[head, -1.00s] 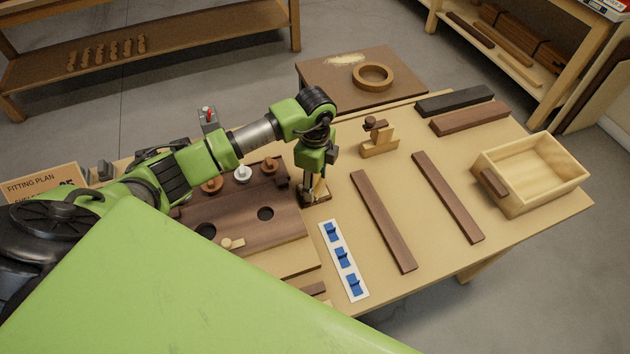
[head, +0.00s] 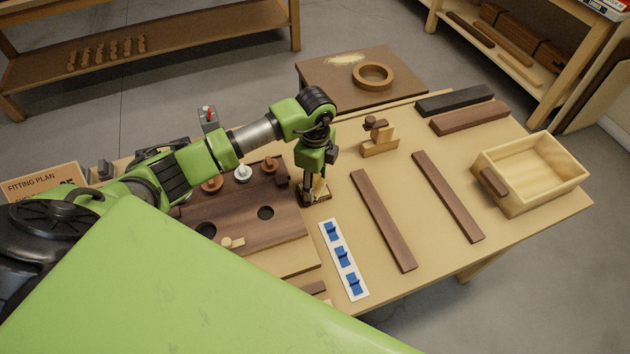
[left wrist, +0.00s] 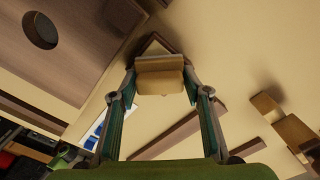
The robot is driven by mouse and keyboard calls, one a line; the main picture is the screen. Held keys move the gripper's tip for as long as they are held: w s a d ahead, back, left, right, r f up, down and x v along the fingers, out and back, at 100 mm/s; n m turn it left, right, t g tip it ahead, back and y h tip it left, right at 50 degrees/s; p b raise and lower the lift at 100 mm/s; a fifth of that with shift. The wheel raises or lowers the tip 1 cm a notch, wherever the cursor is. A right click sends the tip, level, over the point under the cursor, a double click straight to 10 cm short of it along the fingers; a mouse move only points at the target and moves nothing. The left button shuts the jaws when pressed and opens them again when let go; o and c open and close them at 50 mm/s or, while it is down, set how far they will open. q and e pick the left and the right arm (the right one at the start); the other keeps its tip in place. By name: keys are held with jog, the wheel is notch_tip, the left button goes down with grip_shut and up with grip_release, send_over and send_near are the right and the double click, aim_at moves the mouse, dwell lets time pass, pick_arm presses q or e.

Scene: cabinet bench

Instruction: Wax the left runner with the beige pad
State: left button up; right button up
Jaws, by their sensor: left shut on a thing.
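My left gripper (head: 317,194) is low over the bench, just left of the left runner's far end. In the left wrist view, its fingers (left wrist: 160,84) are shut on the beige pad (left wrist: 160,80), one on each side. The pad is at a small dark brown piece (left wrist: 150,43); I cannot tell whether they touch. The left runner (head: 383,222) is a dark brown strip lying flat on the bench, apart from the gripper. The right runner (head: 447,196) lies roughly parallel to its right. My right gripper is not in view.
A pale open drawer box (head: 530,180) stands at the right. A white strip with blue pieces (head: 343,260) lies left of the left runner. A wooden stand (head: 380,145) is behind the runners. A brown board with holes (head: 240,215) lies left. Bench between the runners is clear.

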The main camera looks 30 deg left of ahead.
aim_at(315, 179)
pick_arm(q)
jog(key=shift+r+p, duration=0.75)
notch_tip(315, 179, up, 6)
jog(key=p, duration=0.4)
jog(key=shift+f, duration=0.25)
